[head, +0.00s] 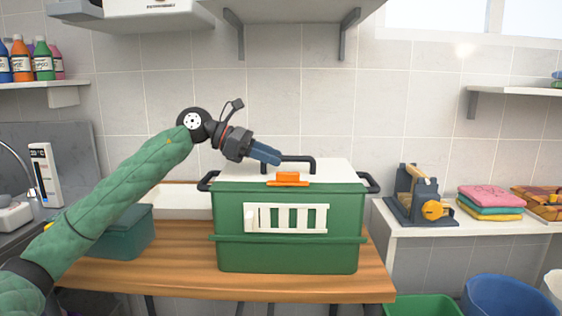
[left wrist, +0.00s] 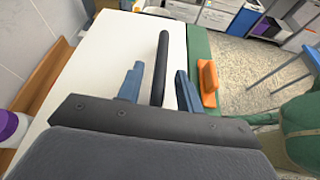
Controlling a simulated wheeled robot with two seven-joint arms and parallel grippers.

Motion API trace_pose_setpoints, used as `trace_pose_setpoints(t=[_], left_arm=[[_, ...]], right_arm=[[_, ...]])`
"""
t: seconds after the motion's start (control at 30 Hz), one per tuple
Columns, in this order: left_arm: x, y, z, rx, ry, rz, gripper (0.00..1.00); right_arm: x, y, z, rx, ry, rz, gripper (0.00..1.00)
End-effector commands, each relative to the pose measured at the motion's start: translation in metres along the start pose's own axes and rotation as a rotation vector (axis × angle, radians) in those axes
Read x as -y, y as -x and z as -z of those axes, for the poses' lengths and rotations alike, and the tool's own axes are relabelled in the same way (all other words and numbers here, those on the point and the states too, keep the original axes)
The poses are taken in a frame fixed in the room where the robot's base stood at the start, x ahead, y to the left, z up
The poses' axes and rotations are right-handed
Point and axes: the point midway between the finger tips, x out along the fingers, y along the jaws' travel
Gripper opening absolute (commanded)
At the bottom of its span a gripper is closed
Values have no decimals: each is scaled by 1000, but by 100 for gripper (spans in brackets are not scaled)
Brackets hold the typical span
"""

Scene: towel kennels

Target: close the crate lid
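The green crate (head: 230,255) stands on the wooden table, with a white barred vent on its front. Its white lid (head: 334,171) lies flat across the top, with a black handle (head: 312,161) and an orange latch (head: 288,177) at the front edge. My left gripper (head: 266,154) is above the lid by the handle in the head view. In the left wrist view the left gripper (left wrist: 158,88) has its blue fingers apart, with the black handle (left wrist: 161,62) between them; I cannot tell whether they touch it. My right gripper is out of view.
A dark green box (head: 123,236) stands on the wooden table (head: 190,270) left of the crate. A side counter at right holds folded towels (head: 490,200) and a dark grey stand (head: 412,200). A wall bracket shelf hangs above the crate.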

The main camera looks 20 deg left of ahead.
Motion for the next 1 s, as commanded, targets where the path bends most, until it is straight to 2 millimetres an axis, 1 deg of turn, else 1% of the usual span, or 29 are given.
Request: trace_pose_setpoints(t=[0.1, 0.3, 0.43, 0.87, 0.97, 1.0], left_arm=[[0, 18, 1, -1, 0, -2, 36], [0, 37, 1, 0, 1, -1, 36], [0, 41, 1, 0, 1, 0, 36], [0, 41, 0, 0, 0, 0, 36], [0, 44, -7, 0, 0, 0, 36], [-1, 46, -11, 0, 0, 0, 36]], right_arm=[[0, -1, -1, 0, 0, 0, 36], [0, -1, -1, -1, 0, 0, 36], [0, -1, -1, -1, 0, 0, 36], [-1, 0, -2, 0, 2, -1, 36], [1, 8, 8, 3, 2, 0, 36], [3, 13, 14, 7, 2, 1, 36]])
